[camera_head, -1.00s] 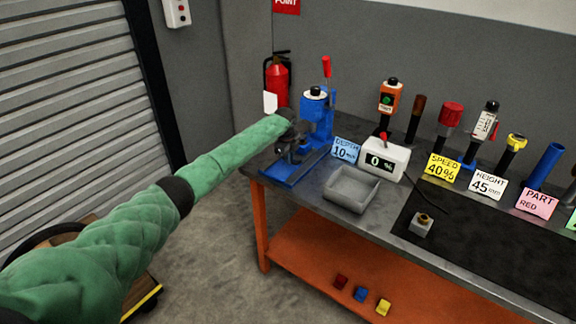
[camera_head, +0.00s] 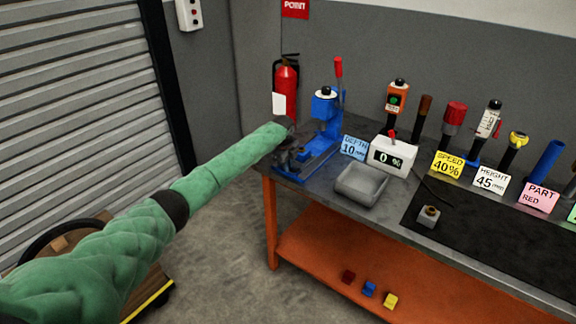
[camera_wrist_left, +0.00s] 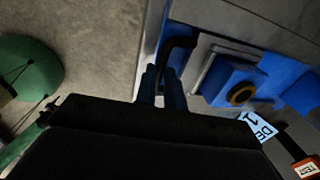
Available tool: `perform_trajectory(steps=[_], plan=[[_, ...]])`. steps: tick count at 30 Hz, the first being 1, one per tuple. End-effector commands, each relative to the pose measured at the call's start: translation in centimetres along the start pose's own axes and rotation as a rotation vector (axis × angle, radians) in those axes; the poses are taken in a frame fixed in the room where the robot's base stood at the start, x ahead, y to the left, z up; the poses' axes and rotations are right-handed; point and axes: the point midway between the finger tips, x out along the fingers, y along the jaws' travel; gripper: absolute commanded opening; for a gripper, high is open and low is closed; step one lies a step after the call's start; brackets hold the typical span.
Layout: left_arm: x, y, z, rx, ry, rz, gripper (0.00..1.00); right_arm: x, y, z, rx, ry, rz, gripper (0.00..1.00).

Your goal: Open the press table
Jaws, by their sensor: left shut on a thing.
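The blue press (camera_head: 325,112) stands at the left end of the workbench, its red-tipped lever upright. My left gripper (camera_head: 284,152) is at the press's front left, low over its base. In the left wrist view, the gripper (camera_wrist_left: 162,88) is shut on a black bent handle (camera_wrist_left: 178,46). The handle joins the press table (camera_wrist_left: 205,62), a grey plate by a blue block with a dark ring. The blue base rails (camera_head: 322,163) show bare to the right of the gripper. The exact grip is partly hidden by the fingers. My right gripper is not in view.
A "DEPTH 10 mm" card (camera_head: 354,148) is beside the press. A fire extinguisher (camera_head: 286,90) is behind. Several tools stand along the back.

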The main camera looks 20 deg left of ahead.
Motion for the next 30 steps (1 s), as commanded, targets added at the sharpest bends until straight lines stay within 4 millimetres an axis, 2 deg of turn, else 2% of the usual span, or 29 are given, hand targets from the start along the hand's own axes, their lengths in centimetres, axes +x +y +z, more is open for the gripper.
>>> perform_trajectory(steps=[2,3,6,17,19,21,30], plan=[[-0.3,-0.2,0.0,0.0,0.0,-0.005,0.0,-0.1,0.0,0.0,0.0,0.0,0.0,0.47],[-0.3,-0.2,0.0,0.0,0.0,-0.005,0.17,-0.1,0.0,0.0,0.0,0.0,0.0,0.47],[-0.3,-0.2,0.0,0.0,0.0,-0.004,0.32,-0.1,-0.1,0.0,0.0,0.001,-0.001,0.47],[-0.4,-0.1,0.1,0.0,-0.001,-0.003,0.32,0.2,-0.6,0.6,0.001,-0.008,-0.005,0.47],[-0.9,-0.1,0.1,0.001,-0.001,-0.005,0.32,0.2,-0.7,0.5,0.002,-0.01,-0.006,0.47],[-1.7,-0.1,0.1,0.001,-0.001,-0.004,0.32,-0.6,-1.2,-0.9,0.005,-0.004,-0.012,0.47],[-5.8,-0.1,0.1,0.001,-0.001,-0.005,0.32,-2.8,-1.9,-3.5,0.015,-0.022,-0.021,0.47]])
